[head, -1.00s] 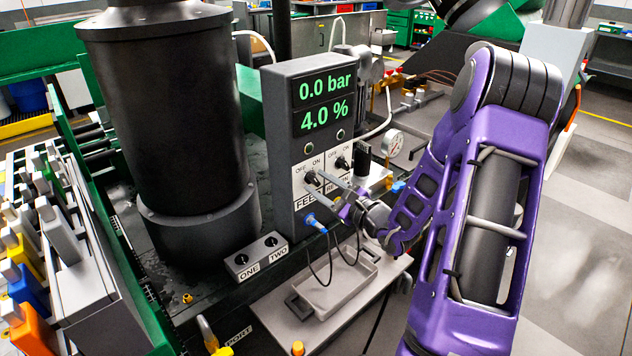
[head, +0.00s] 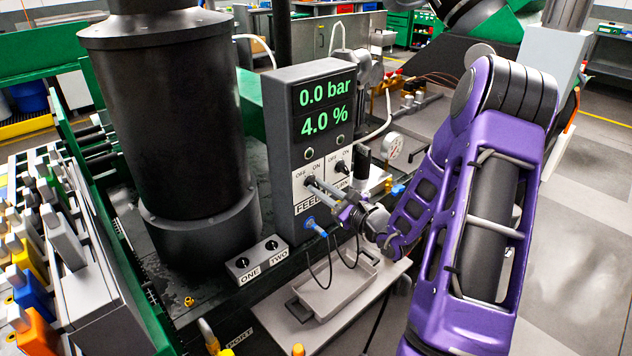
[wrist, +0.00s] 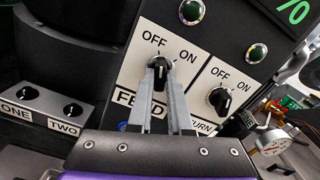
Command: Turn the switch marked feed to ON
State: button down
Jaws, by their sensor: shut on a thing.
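The feed switch (wrist: 159,75) is a black rotary knob on a white plate lettered OFF at upper left and ON at upper right; its FEED label (wrist: 139,103) is partly covered by a finger. My gripper (wrist: 167,72) is shut on this knob, one grey finger on each side. The knob's white mark points roughly up in the wrist view; its exact angle is hard to tell. In the head view my gripper (head: 311,183) reaches the grey control box (head: 283,130) from the right, with the feed plate at the fingertips.
The return switch (wrist: 221,99) sits just right of the feed plate, close to my fingers. A box with knobs ONE and TWO (head: 256,258) stands at lower left. A blue plug with cables (head: 315,227) hangs below. A gauge (head: 391,146) stands to the right.

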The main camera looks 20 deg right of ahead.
jog(key=shift+m+p, duration=0.95)
jog(key=shift+m, duration=0.45)
jog(key=shift+r+m+p, duration=0.15)
jog(key=shift+m+p, duration=0.45)
jog(key=shift+p, duration=0.15)
jog(key=shift+m+p, duration=0.85)
jog(key=shift+m, duration=0.25)
jog(key=shift+f+m, duration=0.2)
jog(key=shift+m, duration=0.4)
jog(key=shift+m, duration=1.2)
jog(key=c, duration=0.7)
grip_release()
